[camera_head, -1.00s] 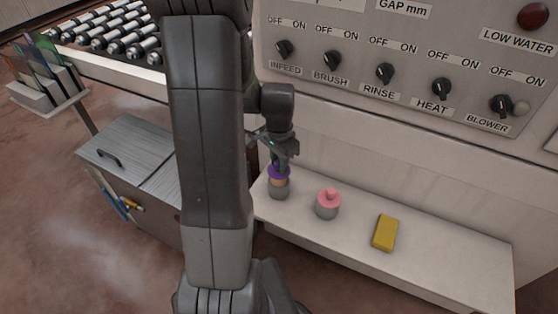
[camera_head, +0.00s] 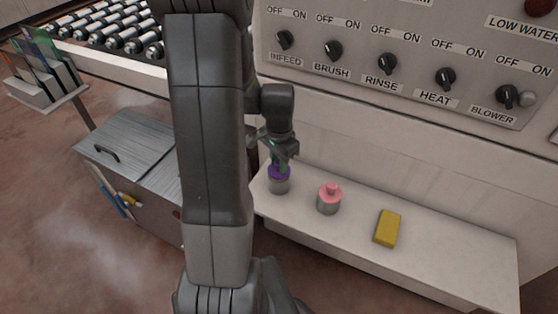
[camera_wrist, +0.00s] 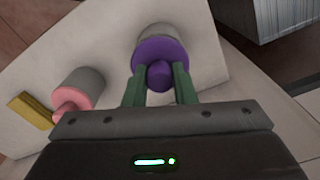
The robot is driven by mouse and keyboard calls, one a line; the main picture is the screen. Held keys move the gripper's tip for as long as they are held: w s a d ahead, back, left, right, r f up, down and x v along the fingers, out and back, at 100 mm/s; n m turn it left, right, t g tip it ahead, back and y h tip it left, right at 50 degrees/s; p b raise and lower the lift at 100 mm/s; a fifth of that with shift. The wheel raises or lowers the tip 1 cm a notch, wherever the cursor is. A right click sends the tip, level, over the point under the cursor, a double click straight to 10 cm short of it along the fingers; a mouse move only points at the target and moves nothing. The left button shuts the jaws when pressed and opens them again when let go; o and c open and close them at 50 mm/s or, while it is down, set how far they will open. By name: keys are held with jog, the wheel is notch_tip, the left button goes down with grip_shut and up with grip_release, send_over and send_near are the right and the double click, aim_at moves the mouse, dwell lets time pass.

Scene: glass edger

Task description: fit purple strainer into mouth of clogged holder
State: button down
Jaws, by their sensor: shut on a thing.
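The purple strainer (camera_wrist: 160,53) has a wide round flange and a knob on top. My gripper (camera_wrist: 160,88) is shut on that knob, with a green finger on each side. The strainer sits at the top of a grey cylindrical holder (camera_head: 279,187) on the white shelf. In the head view the purple strainer (camera_head: 279,172) meets the holder's top with no gap that I can see. Its lower part is hidden, so how deep it sits cannot be told. The holder (camera_wrist: 155,31) shows only partly behind the flange in the wrist view.
A second grey holder with a pink strainer (camera_head: 329,193) stands to the right on the white shelf (camera_head: 450,255). A yellow block (camera_head: 387,228) lies further right. The panel with knobs (camera_head: 400,60) rises behind. A metal cabinet (camera_head: 125,150) stands to the left.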

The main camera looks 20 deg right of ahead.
jog(key=shift+f+b, duration=0.5)
jog(key=shift+f, duration=0.2)
jog(key=c, duration=1.1)
grip_release()
jog(key=shift+r, duration=0.1)
notch_tip(320, 180, up, 14)
jog(key=shift+f+p, duration=0.15)
jog(key=shift+p, duration=0.4)
notch_tip(320, 180, down, 14)
jog(key=shift+r+b, duration=0.1)
jog(key=shift+b, duration=0.4)
jog(key=shift+r, duration=0.3)
